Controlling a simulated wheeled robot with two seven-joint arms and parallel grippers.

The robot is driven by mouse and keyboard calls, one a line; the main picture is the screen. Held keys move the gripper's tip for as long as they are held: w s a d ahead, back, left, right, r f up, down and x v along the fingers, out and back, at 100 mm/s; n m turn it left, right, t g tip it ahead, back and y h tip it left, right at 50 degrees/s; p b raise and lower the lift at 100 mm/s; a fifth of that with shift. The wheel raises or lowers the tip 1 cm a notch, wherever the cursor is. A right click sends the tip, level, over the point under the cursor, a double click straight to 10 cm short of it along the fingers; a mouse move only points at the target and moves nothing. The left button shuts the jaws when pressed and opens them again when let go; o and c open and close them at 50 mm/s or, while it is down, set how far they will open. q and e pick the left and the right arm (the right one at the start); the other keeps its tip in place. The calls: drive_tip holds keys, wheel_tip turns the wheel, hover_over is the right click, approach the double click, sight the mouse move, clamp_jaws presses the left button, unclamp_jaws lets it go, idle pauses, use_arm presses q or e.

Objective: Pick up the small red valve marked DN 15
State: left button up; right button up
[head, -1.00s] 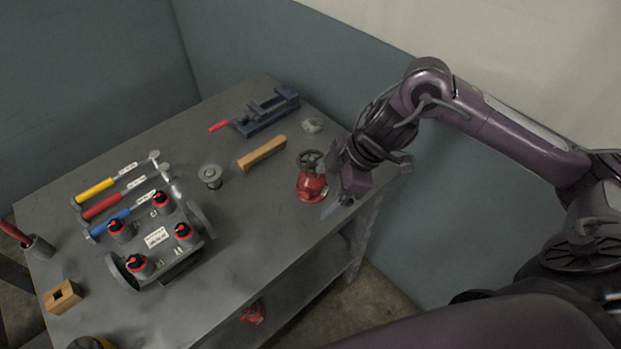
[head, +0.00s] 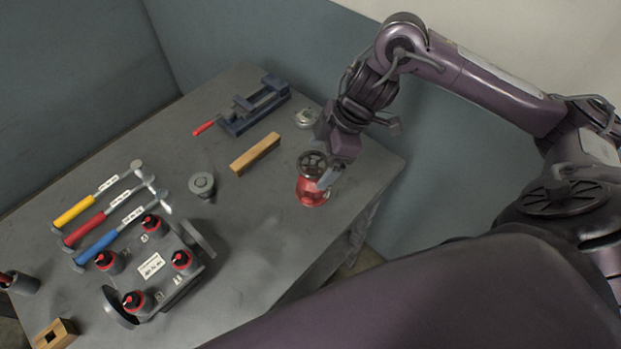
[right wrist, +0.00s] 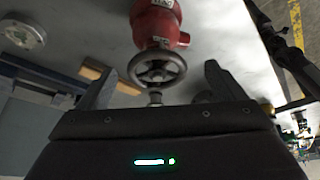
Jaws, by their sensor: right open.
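A red valve (head: 312,192) with a dark handwheel stands upright near the right edge of the workbench. It also shows in the right wrist view (right wrist: 155,22), with pale labels on its body that I cannot read, so I cannot confirm DN 15. My right gripper (head: 329,176) is at the valve's right side in the head view and overlaps its edge. In the right wrist view the right gripper (right wrist: 157,70) is open, with the handwheel seen between its two fingertips. Neither finger appears to touch it. My left gripper is not in view.
The grey workbench (head: 240,240) also holds a wooden block (head: 255,154), a blue vise (head: 254,107), a round metal piece (head: 306,117), a grey flanged part (head: 202,184), several hammers (head: 97,245) and a fixture with red-topped parts (head: 158,265).

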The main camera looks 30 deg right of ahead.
sight(312, 182)
drive_tip(key=p+x, duration=0.1)
drive_tip(key=x, duration=0.3)
drive_tip(key=shift+w+f, duration=0.2)
drive_tip(key=shift+f, duration=0.2)
drive_tip(key=shift+w+f, duration=0.1)
drive_tip(key=shift+f, duration=0.3)
drive_tip(key=c, duration=1.9)
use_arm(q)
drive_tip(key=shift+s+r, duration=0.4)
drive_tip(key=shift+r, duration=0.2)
use_arm(e)
drive_tip(key=shift+w, duration=0.1)
clamp_jaws()
